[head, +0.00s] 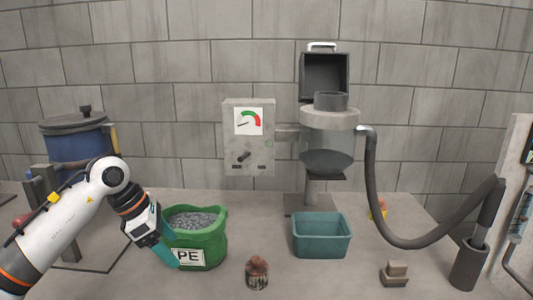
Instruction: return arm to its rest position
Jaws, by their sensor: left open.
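My left arm (70,227) comes in from the left with its elbow raised. My left gripper (168,243) is open, its teal fingers in front of the left side of a green bag (212,250). The bag holds grey pellets (192,220) and has a white label reading "PE". I cannot tell whether the fingers touch the bag. Nothing shows between the fingers. My right gripper is not in view.
A dark hose (372,190) runs right to a holder (468,265). A blue drum (75,137) is behind my arm. A brown-topped object (257,272) and small blocks (395,273) stand in front.

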